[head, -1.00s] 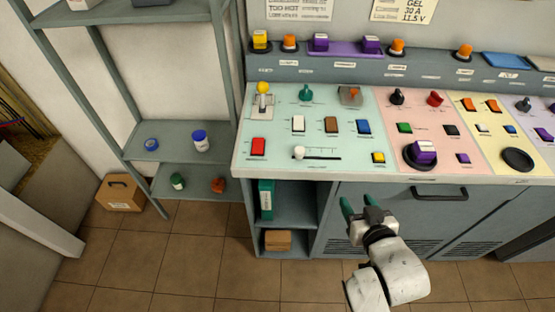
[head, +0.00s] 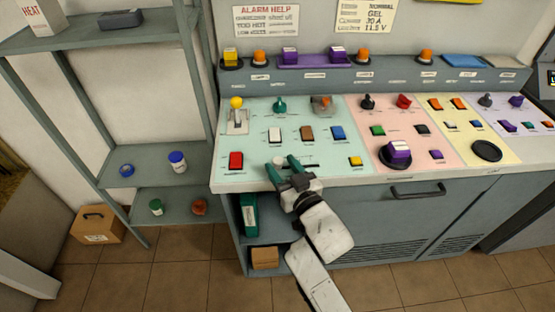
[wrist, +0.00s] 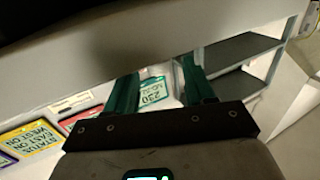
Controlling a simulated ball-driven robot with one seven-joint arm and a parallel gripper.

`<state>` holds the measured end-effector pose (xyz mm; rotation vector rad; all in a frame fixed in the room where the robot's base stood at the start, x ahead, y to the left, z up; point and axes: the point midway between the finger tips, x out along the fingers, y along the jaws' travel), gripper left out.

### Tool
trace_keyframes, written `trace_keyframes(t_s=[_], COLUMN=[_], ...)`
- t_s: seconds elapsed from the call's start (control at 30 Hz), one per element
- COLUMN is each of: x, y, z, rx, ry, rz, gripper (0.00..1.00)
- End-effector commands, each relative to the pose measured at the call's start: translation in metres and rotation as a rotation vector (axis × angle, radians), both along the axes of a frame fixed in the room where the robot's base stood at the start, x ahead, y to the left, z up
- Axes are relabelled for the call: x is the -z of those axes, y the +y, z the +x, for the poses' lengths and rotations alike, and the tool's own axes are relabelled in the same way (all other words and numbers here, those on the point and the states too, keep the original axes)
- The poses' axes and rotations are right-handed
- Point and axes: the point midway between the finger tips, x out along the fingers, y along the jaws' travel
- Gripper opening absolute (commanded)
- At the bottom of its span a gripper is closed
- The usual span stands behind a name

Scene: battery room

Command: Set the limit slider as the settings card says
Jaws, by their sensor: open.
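The limit slider's white knob (head: 279,160) shows on the pale green panel near the front edge of the console. Most of its track is hidden behind my gripper. My gripper (head: 282,163) is open, with its green fingertips on either side of the knob in the picture; I cannot tell whether they touch it. In the wrist view the gripper (wrist: 160,80) is open with nothing seen held between the fingers. A card (head: 365,14) on the back wall, partly cut off, reads NORMAL, GEL, 30 A, 11.5 V.
Near the slider are a red switch (head: 236,160), a white switch (head: 275,134), a brown switch (head: 307,134) and a yellow button (head: 355,161). A yellow-tipped lever (head: 237,112) stands at the back left. A grey shelf (head: 165,165) is left of the console.

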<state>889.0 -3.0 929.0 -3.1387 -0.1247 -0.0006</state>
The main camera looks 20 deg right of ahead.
Motion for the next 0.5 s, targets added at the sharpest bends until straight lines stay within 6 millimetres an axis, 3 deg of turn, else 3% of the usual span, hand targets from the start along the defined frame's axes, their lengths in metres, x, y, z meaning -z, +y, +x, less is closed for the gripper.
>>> trace_keyframes(t_s=[0.2,0.5], x=[0.000,0.000], y=[0.002,0.002], z=[0.024,0.030], rx=[0.000,0.001], ry=[0.000,0.001], rz=[-0.001,0.000], gripper=[0.54,0.54])
